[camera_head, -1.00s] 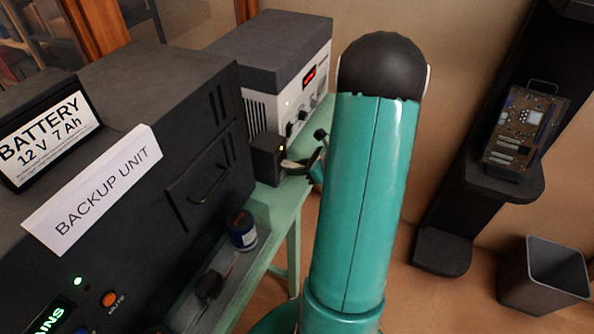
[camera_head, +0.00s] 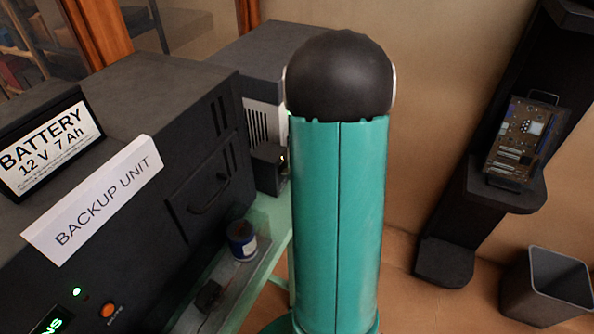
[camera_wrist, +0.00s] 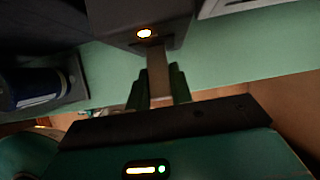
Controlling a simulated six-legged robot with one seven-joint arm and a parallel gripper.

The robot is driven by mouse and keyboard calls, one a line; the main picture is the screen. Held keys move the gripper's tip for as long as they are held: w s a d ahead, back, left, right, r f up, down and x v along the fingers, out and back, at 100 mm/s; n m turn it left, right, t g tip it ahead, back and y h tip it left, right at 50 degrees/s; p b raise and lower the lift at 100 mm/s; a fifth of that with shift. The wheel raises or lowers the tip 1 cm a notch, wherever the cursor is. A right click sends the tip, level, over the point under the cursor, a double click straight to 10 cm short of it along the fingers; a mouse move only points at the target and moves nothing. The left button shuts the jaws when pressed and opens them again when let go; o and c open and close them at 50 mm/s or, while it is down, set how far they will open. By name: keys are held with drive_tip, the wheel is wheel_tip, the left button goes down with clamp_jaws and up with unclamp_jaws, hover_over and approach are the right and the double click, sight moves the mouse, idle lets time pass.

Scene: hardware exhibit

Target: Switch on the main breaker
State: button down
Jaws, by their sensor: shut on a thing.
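The breaker is a small dark box (camera_head: 267,170) on the green bench, beside a grey-topped unit; my arm hides its right side and lever in the head view. My gripper (camera_wrist: 162,88) is shut on this lever, with a green finger on each side. The gripper is hidden behind my arm in the head view.
A black backup unit (camera_head: 150,95) with a battery sign fills the left. A blue tin (camera_head: 242,241) stands on the bench (camera_head: 270,215) beside it. The grey-topped unit (camera_head: 262,60) is behind my arm. A dark shelf (camera_head: 450,220) and a bin (camera_head: 545,285) are at the right.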

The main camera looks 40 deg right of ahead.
drive_tip(key=shift+r, duration=0.1)
drive_tip(key=c, duration=1.2)
unclamp_jaws()
drive_tip(key=shift+c, duration=0.2)
drive_tip(key=v, duration=1.3)
drive_tip(key=shift+s+r, duration=0.2)
drive_tip(key=shift+r, duration=0.1)
